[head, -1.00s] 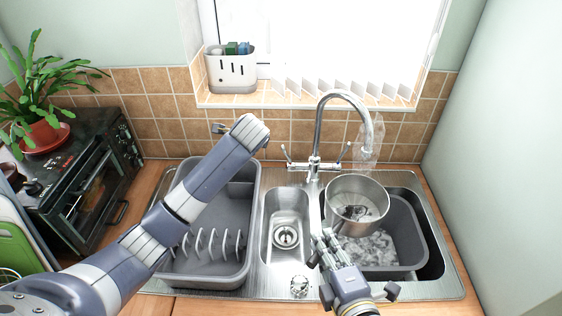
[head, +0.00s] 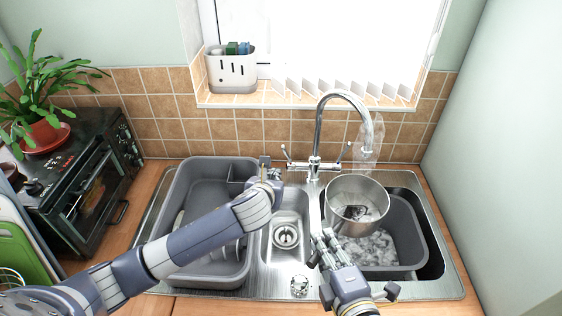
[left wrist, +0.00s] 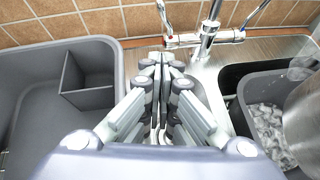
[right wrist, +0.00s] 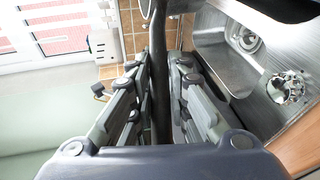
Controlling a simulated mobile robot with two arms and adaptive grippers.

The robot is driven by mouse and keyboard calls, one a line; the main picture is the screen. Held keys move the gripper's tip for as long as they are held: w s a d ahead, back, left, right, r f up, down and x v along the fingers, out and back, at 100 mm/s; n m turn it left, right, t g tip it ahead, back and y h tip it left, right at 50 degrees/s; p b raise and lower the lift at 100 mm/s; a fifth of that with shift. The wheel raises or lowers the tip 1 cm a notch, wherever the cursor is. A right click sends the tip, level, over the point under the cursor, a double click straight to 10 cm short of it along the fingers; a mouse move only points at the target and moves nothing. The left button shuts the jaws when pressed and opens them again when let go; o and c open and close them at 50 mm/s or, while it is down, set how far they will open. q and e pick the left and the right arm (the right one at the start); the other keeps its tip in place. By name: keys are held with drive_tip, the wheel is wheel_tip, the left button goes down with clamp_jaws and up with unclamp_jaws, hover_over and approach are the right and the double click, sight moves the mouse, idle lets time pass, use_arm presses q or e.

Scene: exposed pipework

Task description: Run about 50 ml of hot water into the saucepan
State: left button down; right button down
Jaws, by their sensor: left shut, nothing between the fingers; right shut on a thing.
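The steel saucepan (head: 357,203) hangs below the tap spout, above the grey bowl in the right basin. Its side shows in the left wrist view (left wrist: 304,125). My right gripper (head: 328,245) is shut on its dark handle (right wrist: 159,75). The chrome tap (head: 317,130) has a left lever (head: 286,151) and a right lever (head: 345,151). The left wrist view shows a red mark on the tap's left side (left wrist: 172,41) and a blue one on its right. My left gripper (head: 268,168) is shut and empty, left of the left lever and apart from it. I cannot make out running water.
A grey dish rack tub (head: 185,262) stands on the left drainer. The grey bowl (head: 412,235) in the right basin holds whitish foam-like patches. A small basin (head: 287,215) lies between. A clear object (head: 370,130) beside the spout is hard to identify.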

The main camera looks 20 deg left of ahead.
use_arm(q)
approach(288, 158)
wheel_tip(288, 158, down, 3)
drive_tip(key=a, duration=0.1)
use_arm(e)
drive_tip(key=shift+r, duration=0.15)
drive_tip(key=shift+w, duration=0.1)
use_arm(q)
drive_tip(key=w, duration=0.2)
drive_tip(key=w+r, duration=0.1)
drive_tip(key=shift+w+a, duration=0.15)
drive_tip(key=shift+a, duration=0.25)
drive_tip(key=shift+w+a+r, duration=0.2)
drive_tip(key=shift+w+r, duration=0.15)
drive_tip(key=shift+w, duration=0.2)
drive_tip(key=shift+w+a+r, duration=0.2)
drive_tip(key=shift+w+r, duration=0.15)
drive_tip(key=shift+w, duration=0.15)
